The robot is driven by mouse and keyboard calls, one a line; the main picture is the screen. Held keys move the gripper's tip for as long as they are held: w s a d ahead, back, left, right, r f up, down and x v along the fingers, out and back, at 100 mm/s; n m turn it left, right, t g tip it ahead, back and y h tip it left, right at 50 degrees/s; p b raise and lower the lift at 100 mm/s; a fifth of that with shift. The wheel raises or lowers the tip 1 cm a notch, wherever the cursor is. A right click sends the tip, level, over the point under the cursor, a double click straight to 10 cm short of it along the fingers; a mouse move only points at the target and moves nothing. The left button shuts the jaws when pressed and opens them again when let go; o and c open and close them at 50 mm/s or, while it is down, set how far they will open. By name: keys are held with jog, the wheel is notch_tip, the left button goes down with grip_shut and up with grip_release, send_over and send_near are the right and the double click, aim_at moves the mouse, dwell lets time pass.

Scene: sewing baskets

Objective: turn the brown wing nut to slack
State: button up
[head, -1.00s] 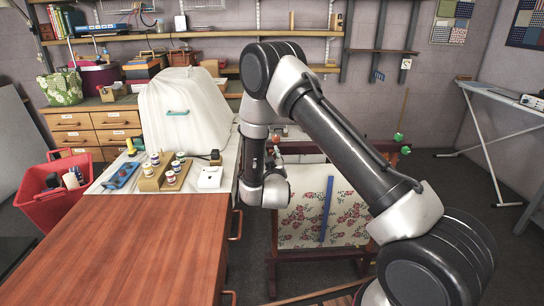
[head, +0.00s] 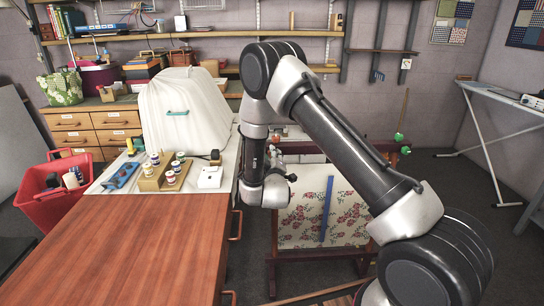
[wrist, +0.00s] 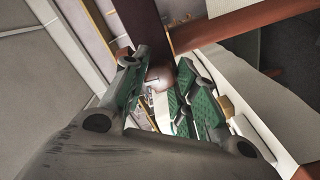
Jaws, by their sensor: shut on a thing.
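The brown wing nut (wrist: 160,77) shows in the wrist view as a rounded brown piece between the finger pads, beside a dark brown wooden bar. My gripper (wrist: 164,66) is shut on it, with a green-padded finger on either side. Part of the nut is hidden by the fingers. In the head view my wrist hangs in front of a wooden frame that holds flowered fabric (head: 300,228); my fingertips and the brown nut cannot be made out there.
Green knobs (head: 399,137) stand at the frame's right end, and a reddish knob (head: 275,139) stands close to my wrist. A wooden-topped cabinet (head: 130,240) is on the left, with spools and a white-covered machine (head: 185,105) behind. An ironing board (head: 510,97) is at the far right.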

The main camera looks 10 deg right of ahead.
jog(key=n, duration=0.3)
jog(key=shift+n, duration=0.3)
jog(key=n, duration=0.3)
jog(key=shift+n, duration=0.3)
jog(key=n, duration=0.3)
jog(key=shift+n, duration=0.3)
